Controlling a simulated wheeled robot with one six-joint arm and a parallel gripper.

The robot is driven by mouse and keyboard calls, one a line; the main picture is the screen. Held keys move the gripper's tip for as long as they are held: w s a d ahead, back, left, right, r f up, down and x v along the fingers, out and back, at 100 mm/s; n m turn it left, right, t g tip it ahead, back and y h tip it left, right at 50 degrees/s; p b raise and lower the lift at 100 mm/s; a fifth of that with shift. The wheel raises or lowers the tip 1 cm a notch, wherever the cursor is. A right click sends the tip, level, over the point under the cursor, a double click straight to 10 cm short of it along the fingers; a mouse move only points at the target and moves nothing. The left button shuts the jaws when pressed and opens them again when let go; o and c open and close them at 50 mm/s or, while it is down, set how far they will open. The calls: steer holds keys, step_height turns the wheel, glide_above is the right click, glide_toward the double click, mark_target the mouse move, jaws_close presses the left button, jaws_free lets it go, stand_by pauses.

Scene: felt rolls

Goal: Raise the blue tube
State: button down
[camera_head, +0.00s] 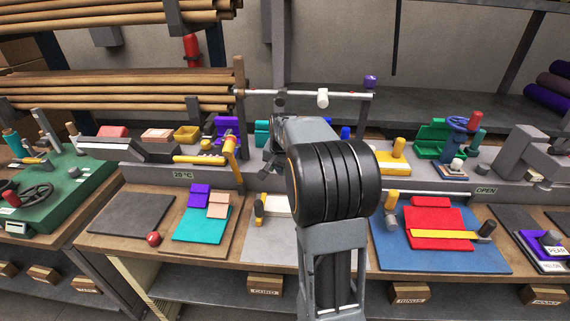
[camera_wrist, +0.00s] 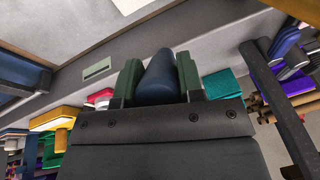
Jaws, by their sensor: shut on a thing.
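The blue tube (camera_wrist: 158,82) is dark blue and rounded. In the wrist view it sits between the two dark green fingers of my gripper (camera_wrist: 159,70), which are shut on it. Its lower part is hidden behind the gripper body. In the head view my own arm covers most of the gripper and I cannot make out the held tube. Whether the tube touches a surface below it cannot be told.
A workbench carries a blue mat (camera_head: 408,255) with red felt, a teal sheet (camera_head: 196,228) and a red ball (camera_head: 153,239). A horizontal metal rod (camera_head: 290,94) with a white piece crosses behind my arm. A yellow handled tool (camera_head: 229,150) stands left of it.

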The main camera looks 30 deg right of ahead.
steer(key=c, duration=0.8)
jaws_free()
steer(key=shift+o, duration=0.2)
steer(key=shift+r, duration=0.1)
steer(key=v, duration=1.3)
steer(key=shift+s+r, duration=0.15)
steer(key=shift+r, duration=0.15)
